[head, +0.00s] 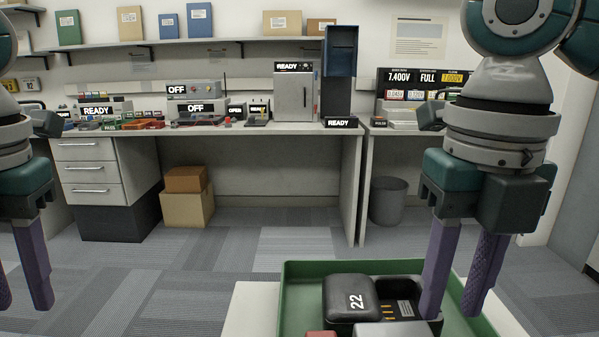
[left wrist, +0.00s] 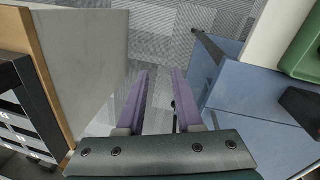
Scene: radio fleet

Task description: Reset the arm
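My right gripper (head: 450,312) hangs fingers-down at the right of the head view, over the right part of a green tray (head: 297,269). Its two purple fingers stand apart with nothing visible between them. My left gripper (head: 22,305) hangs at the left edge of the head view, partly cut off, away from the tray. In the left wrist view the left gripper (left wrist: 160,72) has its purple fingers apart, with only floor showing between them. Whether the right fingertips touch anything in the tray cannot be told.
The tray holds a black case marked 22 (head: 350,300) and a dark open box (head: 395,290). A counter (head: 260,130) with several devices stands at the back. Cardboard boxes (head: 187,207) and a grey bin (head: 388,202) stand on the floor. The carpet between is clear.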

